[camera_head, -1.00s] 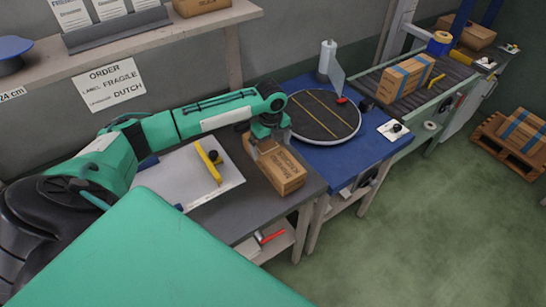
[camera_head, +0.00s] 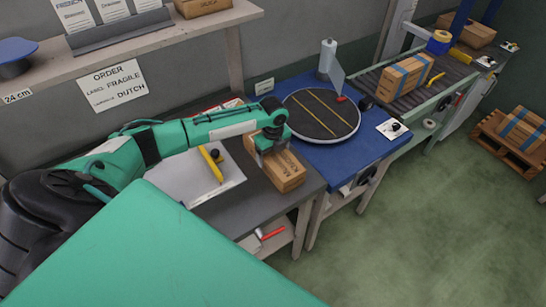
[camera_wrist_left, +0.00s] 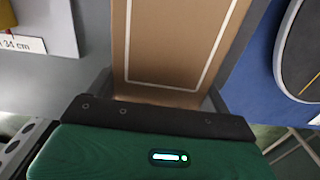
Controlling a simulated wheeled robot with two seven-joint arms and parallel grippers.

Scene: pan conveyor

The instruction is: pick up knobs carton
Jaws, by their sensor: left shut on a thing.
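The knobs carton (camera_head: 286,176) is a brown cardboard box with dark print on its side. In the head view it sits on the right part of the grey bench, seemingly resting on it. My left gripper (camera_head: 272,150) is over the carton from above, shut on it. In the left wrist view the carton (camera_wrist_left: 175,45) fills the upper middle, with a pale line around its face, between the two dark fingers. The print is too small to read surely. My right gripper is not in view.
A white board with a yellow tool (camera_head: 211,165) lies left of the carton. A round dark turntable (camera_head: 322,115) stands on the blue table to the right. A taped carton (camera_head: 405,78) sits on the roller conveyor behind. A shelf (camera_head: 150,47) runs along the wall.

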